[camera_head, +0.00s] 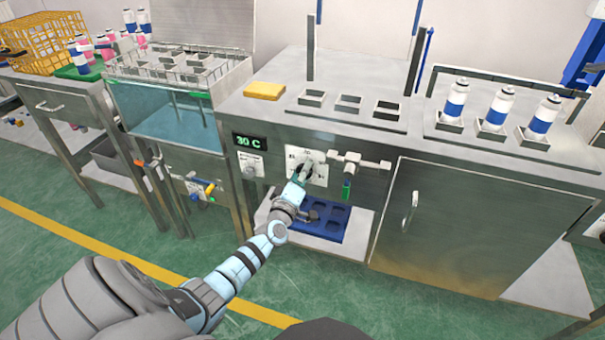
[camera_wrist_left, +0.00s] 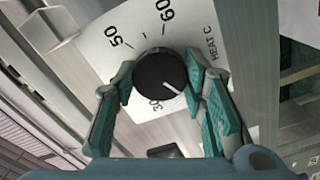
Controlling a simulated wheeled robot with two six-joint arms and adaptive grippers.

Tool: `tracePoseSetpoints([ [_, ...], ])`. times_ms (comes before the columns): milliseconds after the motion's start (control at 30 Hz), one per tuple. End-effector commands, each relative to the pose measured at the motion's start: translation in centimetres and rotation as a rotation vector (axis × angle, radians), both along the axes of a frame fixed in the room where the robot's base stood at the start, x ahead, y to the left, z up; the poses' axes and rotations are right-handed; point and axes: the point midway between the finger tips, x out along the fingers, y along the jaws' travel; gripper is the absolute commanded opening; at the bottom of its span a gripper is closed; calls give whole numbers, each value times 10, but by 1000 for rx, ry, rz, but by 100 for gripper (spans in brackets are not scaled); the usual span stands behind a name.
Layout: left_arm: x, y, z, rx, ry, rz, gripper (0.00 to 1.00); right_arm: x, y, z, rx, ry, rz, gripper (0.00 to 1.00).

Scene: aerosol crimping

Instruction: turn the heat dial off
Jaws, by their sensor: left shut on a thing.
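The heat dial (camera_wrist_left: 160,74) is a round black knob on a white plate (camera_wrist_left: 110,75) marked 30, 50, 60 and HEAT C. Its white pointer line slants to the lower right in the left wrist view, to the right of the 30 mark. My left gripper (camera_wrist_left: 160,82) is shut on the dial, with one teal finger on each side. In the head view my left gripper (camera_head: 301,176) reaches the plate on the bench front and partly hides the dial. Part of the plate's scale is behind the fingers. My right gripper is not in view.
A display (camera_head: 250,142) left of the plate reads 30 C. A tap-like fitting (camera_head: 352,166) with a green end is close on the right. A blue tray (camera_head: 325,222) lies below. A glass-walled tank (camera_head: 165,110) stands left, and white-and-blue cans (camera_head: 498,105) stand on top.

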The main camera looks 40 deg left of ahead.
Motion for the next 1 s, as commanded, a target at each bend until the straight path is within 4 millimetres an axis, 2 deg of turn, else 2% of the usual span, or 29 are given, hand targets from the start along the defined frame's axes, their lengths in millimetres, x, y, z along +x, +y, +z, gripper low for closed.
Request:
tracePoseSetpoints([
  [267,-1,-1,-2,-64,-18,-2,11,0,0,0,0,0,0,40],
  [667,-1,-1,-2,-71,-20,-1,11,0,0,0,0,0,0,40],
  [700,-1,0,-2,-71,-20,-1,43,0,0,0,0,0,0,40],
  [800,-1,0,-2,-70,-21,-1,59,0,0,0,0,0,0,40],
  [1000,0,0,-1,-69,-22,0,59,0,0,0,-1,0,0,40],
])
